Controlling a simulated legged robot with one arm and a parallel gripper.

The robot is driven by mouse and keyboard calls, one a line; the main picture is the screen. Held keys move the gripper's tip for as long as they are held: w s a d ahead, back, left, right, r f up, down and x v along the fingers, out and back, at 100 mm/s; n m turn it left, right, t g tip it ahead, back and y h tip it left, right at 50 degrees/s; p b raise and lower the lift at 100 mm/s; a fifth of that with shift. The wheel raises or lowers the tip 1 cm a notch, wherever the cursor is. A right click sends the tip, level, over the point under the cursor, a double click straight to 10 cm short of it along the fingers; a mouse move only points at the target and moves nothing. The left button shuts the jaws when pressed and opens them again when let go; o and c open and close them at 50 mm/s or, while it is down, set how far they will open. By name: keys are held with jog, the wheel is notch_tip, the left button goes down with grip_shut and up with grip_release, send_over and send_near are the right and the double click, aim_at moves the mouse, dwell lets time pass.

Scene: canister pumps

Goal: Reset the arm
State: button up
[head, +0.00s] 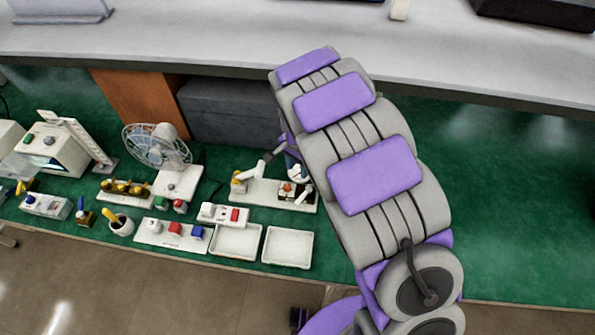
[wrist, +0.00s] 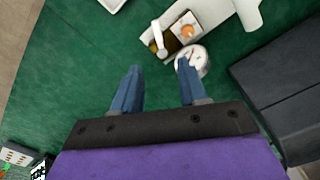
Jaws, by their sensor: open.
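My arm reaches up and over the green surface in the head view and covers part of it. My gripper (wrist: 158,70) shows in the wrist view with its two blue fingers apart and nothing between them but green surface. Just beyond the fingertips is a pump unit on a white base (wrist: 246,14), with an orange knob (wrist: 187,31) and a small white lever. A round white gauge (wrist: 192,59) is beside the right fingertip; I cannot tell whether they touch. In the head view the white base (head: 270,202) lies left of my arm, and the gripper is mostly hidden behind the arm.
A dark grey box (head: 230,112) stands behind, under a pale counter (head: 200,40). Green surface right of my arm is clear.

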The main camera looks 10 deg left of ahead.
jog(key=shift+r, duration=0.1)
dwell(0.5)
jog(key=s+d+r+n+b, duration=0.2)
jog(key=s+d+r, duration=0.9)
jog(key=d, duration=0.2)
jog(key=s+d+r+n+g+b, duration=0.1)
jog(key=s+d+n, duration=0.1)
jog(key=s, duration=0.9)
jog(key=s+d+r+n, duration=0.2)
jog(key=s+d, duration=0.3)
jog(key=s, duration=0.6)
jog(key=shift+n+g+b, duration=0.3)
jog(key=shift+g+b, duration=0.05)
jog(key=shift+g, duration=0.05)
